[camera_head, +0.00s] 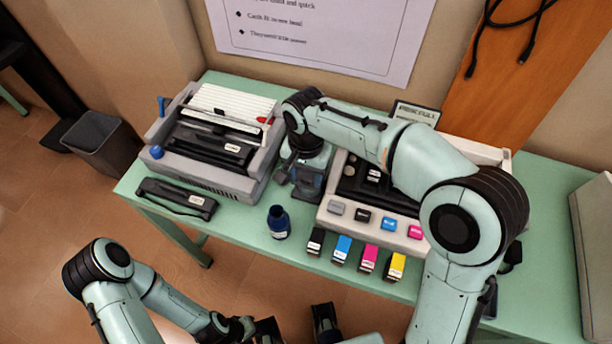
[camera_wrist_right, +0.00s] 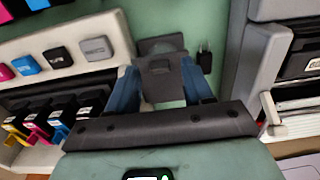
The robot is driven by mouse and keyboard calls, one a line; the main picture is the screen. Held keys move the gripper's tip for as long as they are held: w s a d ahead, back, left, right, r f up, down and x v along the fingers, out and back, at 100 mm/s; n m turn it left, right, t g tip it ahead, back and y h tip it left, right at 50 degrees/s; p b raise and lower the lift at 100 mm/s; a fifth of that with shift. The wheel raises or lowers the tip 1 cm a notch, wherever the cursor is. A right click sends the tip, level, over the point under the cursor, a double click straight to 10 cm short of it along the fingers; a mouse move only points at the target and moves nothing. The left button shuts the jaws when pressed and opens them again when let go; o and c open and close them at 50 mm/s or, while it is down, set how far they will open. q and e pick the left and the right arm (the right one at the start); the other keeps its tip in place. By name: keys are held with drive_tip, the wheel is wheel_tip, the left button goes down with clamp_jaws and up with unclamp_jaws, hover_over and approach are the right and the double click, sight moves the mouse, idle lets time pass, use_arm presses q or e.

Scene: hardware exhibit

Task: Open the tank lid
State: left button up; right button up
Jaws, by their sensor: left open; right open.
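The ink-tank printer (camera_head: 325,221) stands right of centre on the green table. Its front ledge carries a grey tank lid (camera_head: 337,208), a black lid (camera_head: 362,216), a blue lid (camera_head: 388,224) and a magenta lid (camera_head: 415,232); all look down. The grey lid also shows in the right wrist view (camera_wrist_right: 96,47). My right gripper (camera_head: 303,188) is open, pointing down left of the grey lid and apart from it. Its fingers (camera_wrist_right: 160,92) show in the wrist view with no lid between them. My left gripper (camera_head: 296,327) is open at the bottom edge, away from the printer.
Black, blue, magenta and yellow cartridges (camera_head: 368,259) line the table's front edge. Another printer (camera_head: 218,181) is on the left, with a black cartridge (camera_head: 176,199) before it. My right arm covers part of the tank printer.

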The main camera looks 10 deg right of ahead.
drive_tip(key=shift+f, duration=0.55)
clamp_jaws()
drive_tip(key=shift+r, duration=0.1)
